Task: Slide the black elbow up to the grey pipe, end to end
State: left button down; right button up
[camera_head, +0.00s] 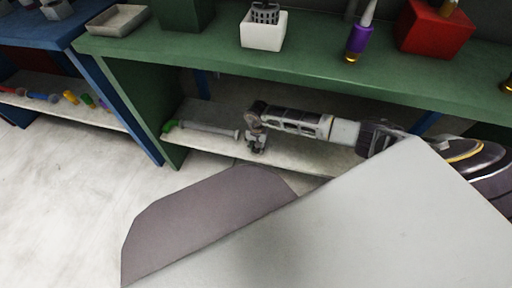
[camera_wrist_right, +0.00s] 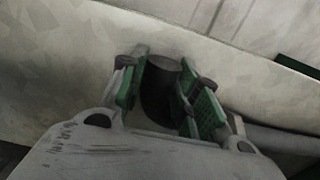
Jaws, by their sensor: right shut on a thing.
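The grey pipe (camera_head: 208,128) lies along the lower shelf under the green bench, with a green piece (camera_head: 169,125) at its left end. Its right end is close to my right gripper (camera_head: 256,147). My right gripper is low over that shelf and shut on the black elbow (camera_wrist_right: 160,88), which shows as a dark round piece between the green finger pads in the wrist view. The pipe also shows at the right in the wrist view (camera_wrist_right: 285,141), partly behind the gripper. Whether elbow and pipe touch is hidden. My left gripper is not in view.
The green bench top (camera_head: 330,65) hangs over the lower shelf (camera_head: 300,158), and its side panel (camera_head: 140,95) closes the left end. A white box (camera_head: 263,32), a purple-handled tool (camera_head: 359,42) and a red box (camera_head: 433,28) stand on top. A blue bench (camera_head: 105,90) stands left.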

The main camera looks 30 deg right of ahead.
jog(key=shift+w+a, duration=0.1)
dwell(0.3)
jog(key=o, duration=1.3)
jog(key=shift+c, duration=0.2)
jog(key=shift+r, duration=0.1)
notch_tip(320, 180, up, 12)
jog(key=shift+a, duration=0.1)
